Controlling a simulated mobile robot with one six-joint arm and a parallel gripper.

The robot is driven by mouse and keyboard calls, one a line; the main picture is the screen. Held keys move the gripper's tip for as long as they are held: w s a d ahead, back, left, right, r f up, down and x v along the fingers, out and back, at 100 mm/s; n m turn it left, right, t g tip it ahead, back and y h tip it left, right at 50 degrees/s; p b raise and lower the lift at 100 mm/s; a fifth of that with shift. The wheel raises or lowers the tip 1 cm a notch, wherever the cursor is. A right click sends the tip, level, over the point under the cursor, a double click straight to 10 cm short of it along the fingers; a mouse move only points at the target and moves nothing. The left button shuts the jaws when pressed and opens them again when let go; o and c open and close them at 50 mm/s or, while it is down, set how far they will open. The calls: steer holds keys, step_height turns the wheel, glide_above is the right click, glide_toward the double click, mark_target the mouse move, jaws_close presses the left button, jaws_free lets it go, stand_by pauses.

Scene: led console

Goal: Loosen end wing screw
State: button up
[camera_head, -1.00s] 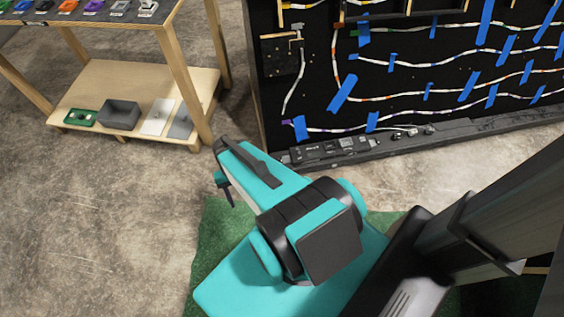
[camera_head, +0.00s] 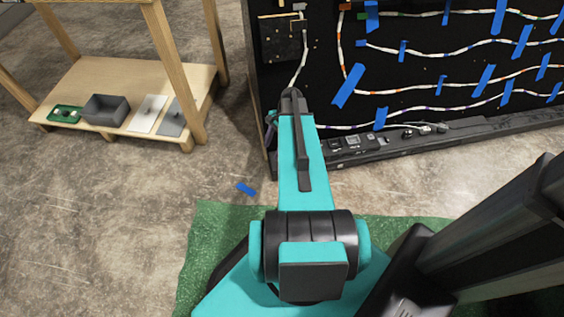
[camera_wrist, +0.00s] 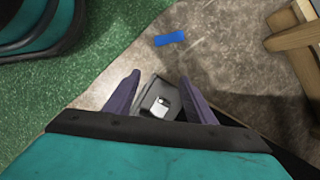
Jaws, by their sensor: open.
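My gripper (camera_wrist: 160,92) shows in the wrist view as two purple fingers set wide apart, with nothing held. Beyond and between the fingers is a dark grey block end (camera_wrist: 149,90) with a small pale metallic piece (camera_wrist: 160,105) on it. I cannot tell for sure whether this piece is the end wing screw, or whether the fingers touch it. In the head view a dark console strip (camera_head: 357,142) lies along the foot of the black board.
A black board (camera_head: 420,70) with wavy LED strips and blue tape stands behind the console. A loose blue piece (camera_head: 246,188) lies on the concrete floor. A wooden shelf (camera_head: 140,75) with a grey bin (camera_head: 105,109) stands at left.

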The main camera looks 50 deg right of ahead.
steer(key=s+d+m+t+b, duration=0.1)
steer(key=d+m+b, duration=0.3)
steer(key=d, duration=0.7)
steer(key=shift+s+f+m+t, duration=0.3)
steer(key=shift+s+f+t, duration=0.1)
steer(key=shift+s, duration=0.4)
steer(key=b+x, duration=0.1)
steer(key=x, duration=0.3)
steer(key=b+x, duration=0.2)
steer(key=x, duration=0.3)
steer(key=b+x, duration=0.2)
steer(key=x, duration=0.2)
steer(key=shift+d+f, duration=0.15)
steer(key=shift+f, duration=0.35)
